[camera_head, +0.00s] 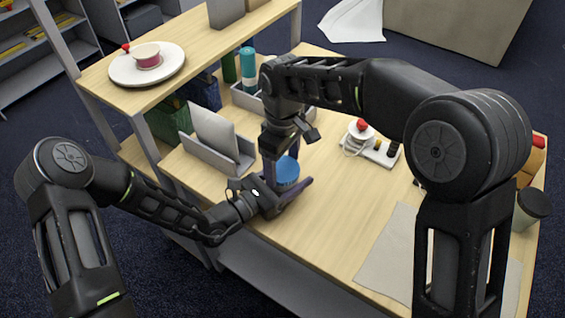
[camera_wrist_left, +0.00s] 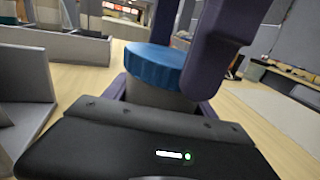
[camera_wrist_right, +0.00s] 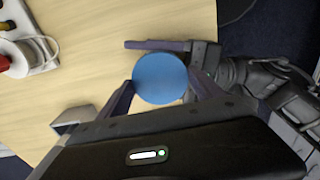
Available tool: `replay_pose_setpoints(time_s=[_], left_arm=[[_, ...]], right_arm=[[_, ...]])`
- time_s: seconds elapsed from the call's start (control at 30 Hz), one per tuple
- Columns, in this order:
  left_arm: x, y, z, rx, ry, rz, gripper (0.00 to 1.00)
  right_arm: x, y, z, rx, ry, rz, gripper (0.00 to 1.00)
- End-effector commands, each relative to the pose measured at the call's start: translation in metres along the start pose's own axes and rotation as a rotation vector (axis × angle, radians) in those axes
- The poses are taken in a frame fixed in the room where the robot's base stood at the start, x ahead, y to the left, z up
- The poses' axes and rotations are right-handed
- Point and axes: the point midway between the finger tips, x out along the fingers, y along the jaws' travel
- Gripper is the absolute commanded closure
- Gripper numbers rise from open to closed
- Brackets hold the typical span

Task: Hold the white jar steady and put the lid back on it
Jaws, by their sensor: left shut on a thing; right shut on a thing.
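The blue lid (camera_head: 287,171) is over the jar near the table's left front edge; it also shows in the left wrist view (camera_wrist_left: 157,65) and from above in the right wrist view (camera_wrist_right: 160,79). The pale jar body (camera_wrist_left: 158,96) is under the lid, upright, with no clear gap between them. My left gripper (camera_head: 290,192) is shut on the jar from the side, low near the table. My right gripper (camera_head: 279,170) points down from above and is shut on the lid, its fingers (camera_wrist_right: 160,92) on both sides of the rim. Most of the jar is hidden by the fingers.
A grey tray (camera_head: 215,152) with a pale upright panel stands left of the jar. A power strip (camera_head: 375,149) with a white spool lies to the right. A pale sheet (camera_head: 390,258) lies at the front right, with a dark-lidded jar (camera_head: 531,208) beyond. Bare wood lies between.

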Motion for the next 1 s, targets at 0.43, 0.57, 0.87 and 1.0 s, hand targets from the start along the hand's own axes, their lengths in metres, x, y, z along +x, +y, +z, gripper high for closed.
replay_pose_setpoints(time_s=[0.43, 0.57, 0.87, 1.0], left_arm=[[-0.0001, -0.0001, -0.0001, 0.0, 0.0, 0.0, 1.0], [-0.0001, -0.0001, -0.0001, 0.0, 0.0, 0.0, 1.0], [0.0, -0.0001, -0.0001, 0.0, 0.0, 0.0, 1.0], [0.0, -0.0001, -0.0001, 0.0, 0.0, 0.0, 1.0]], right_arm=[[-0.0004, 0.0002, -0.0002, 0.007, 0.001, 0.001, 0.16], [-0.0003, 0.0002, -0.0001, 0.007, 0.001, 0.0, 0.05], [-0.0004, 0.0001, -0.0001, 0.006, 0.0, 0.0, 0.0], [-0.0051, 0.0003, -0.0004, 0.007, 0.001, 0.001, 0.0]])
